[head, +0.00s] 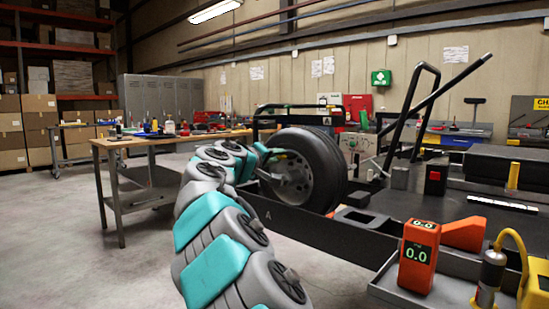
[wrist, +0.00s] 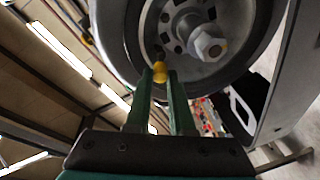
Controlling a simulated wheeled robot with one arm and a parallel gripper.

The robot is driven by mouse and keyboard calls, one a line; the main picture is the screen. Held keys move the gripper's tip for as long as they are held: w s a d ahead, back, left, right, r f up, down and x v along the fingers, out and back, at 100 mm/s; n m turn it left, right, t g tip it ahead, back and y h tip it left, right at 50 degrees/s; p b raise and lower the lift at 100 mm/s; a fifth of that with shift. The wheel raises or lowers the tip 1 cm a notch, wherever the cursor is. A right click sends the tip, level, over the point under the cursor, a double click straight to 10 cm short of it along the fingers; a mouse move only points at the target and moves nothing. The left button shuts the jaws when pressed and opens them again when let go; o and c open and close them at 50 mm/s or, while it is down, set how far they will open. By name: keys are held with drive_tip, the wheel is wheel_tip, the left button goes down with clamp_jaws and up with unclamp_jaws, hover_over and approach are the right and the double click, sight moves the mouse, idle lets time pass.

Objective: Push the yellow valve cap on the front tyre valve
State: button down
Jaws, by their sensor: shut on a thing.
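The front tyre (head: 325,165) is mounted on the kart, with its grey rim (head: 292,180) facing left. In the wrist view the rim (wrist: 235,72) and a large centre nut (wrist: 208,45) fill the top. The yellow valve cap (wrist: 160,75) shows between my green fingertips, close to the rim's lower edge. My gripper (wrist: 161,84) is shut on the cap. The cap appears in line with the valve; how far it sits on the stem cannot be told. In the head view my arm reaches the wheel's left side, and the cap is not discernible there.
A workbench with tools (head: 150,140) stands at the left. The kart stand's dark side panel (head: 340,238) runs below the wheel. An orange gauge reading 0.0 (head: 417,262) stands on a grey tray (head: 450,285) at the front right. Open floor lies at the left.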

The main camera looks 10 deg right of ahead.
drive_tip(key=shift+w+d+f, duration=0.2)
drive_tip(key=shift+w+d, duration=0.15)
drive_tip(key=shift+d, duration=0.15)
drive_tip(key=c, duration=0.7)
unclamp_jaws()
drive_tip(key=b+v, duration=0.1)
drive_tip(key=v, duration=0.6)
drive_tip(key=shift+s+a, duration=0.25)
drive_tip(key=shift+a, duration=0.05)
